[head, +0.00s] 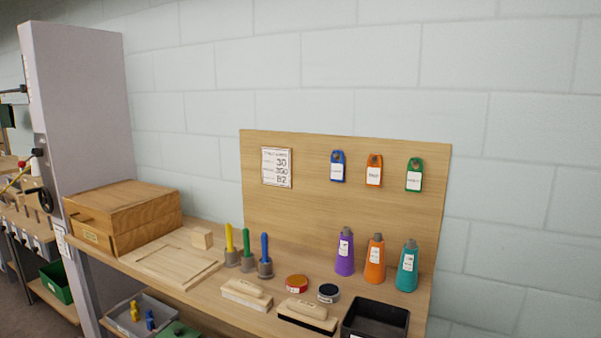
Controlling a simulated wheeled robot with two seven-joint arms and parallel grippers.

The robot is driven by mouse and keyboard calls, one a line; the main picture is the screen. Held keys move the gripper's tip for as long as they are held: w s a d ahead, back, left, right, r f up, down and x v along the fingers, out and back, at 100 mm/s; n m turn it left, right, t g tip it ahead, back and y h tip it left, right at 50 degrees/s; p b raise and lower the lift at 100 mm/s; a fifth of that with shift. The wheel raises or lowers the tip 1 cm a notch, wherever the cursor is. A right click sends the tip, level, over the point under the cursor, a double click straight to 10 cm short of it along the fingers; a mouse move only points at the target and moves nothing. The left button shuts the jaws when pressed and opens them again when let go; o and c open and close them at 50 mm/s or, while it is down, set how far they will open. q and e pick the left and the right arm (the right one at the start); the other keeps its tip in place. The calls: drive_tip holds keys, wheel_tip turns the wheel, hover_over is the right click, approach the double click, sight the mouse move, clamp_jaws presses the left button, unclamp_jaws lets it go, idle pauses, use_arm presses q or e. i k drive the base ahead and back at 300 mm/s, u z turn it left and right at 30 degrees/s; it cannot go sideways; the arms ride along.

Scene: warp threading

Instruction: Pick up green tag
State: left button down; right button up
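The green tag (414,175) hangs on the upright wooden board (300,210), at the right end of a row of tags. It has a hole near its top and a white label on its front. An orange tag (374,170) and a blue tag (338,166) hang to its left, apart from it. Neither of my grippers shows in the head view.
Purple (344,252), orange (375,259) and teal (407,267) bottles stand on the bench below the tags. A black tray (375,321), brushes and round tins lie in front. A wooden box (125,215) stands at left, beside a grey column (80,110).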

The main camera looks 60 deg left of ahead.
sight(414, 178)
drive_tip(key=u, duration=2.1)
